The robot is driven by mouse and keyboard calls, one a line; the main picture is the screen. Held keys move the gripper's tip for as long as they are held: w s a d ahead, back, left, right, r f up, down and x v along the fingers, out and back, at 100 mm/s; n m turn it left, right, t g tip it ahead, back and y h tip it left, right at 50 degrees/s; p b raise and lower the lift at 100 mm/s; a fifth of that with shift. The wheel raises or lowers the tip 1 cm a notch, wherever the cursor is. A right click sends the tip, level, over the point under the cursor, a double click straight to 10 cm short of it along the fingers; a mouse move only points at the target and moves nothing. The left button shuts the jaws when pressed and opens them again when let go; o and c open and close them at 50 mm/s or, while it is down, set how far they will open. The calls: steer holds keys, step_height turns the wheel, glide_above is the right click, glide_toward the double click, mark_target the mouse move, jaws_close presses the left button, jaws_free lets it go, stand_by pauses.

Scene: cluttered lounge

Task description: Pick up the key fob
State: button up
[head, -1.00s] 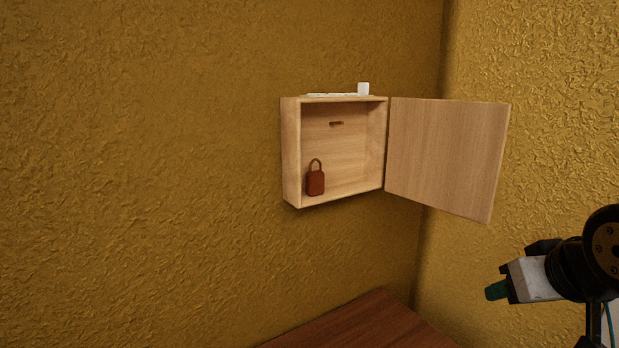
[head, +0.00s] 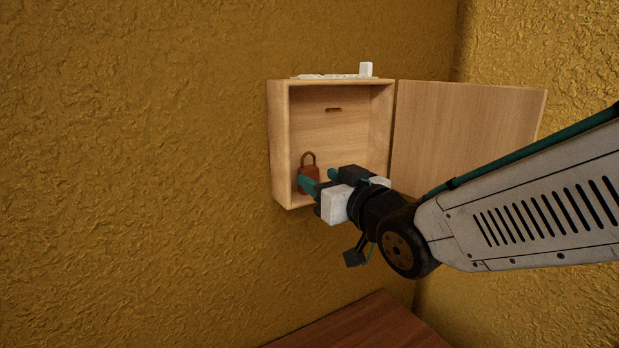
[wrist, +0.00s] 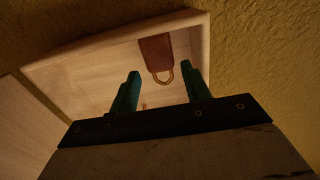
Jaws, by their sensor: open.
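The key fob (head: 308,175) is a small red-brown tag with a loop at its top. It is inside the open wooden wall cabinet (head: 280,130), at the lower left of the head view. The fob also shows in the wrist view (wrist: 156,53), its loop (wrist: 163,77) pointing toward my gripper. My gripper (head: 320,180) is at the cabinet's opening, its green fingers apart and close to the fob. In the wrist view my gripper (wrist: 165,82) has a finger to each side of the loop. I cannot tell whether they touch it. A finger hides part of the fob's lower end in the head view.
The cabinet door (head: 460,135) stands open to the right, above my forearm. A small peg (head: 333,110) is on the cabinet's back wall. White items (head: 365,69) lie on its top. A brown wooden surface (head: 350,325) is below. The left wall is bare.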

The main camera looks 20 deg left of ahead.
mark_target(312, 172)
steer(key=x, duration=0.3)
steer(key=shift+w+a, duration=0.2)
steer(key=shift+a, duration=0.05)
steer(key=c, duration=0.7)
steer(key=shift+c, duration=0.2)
steer(key=shift+r, duration=0.15)
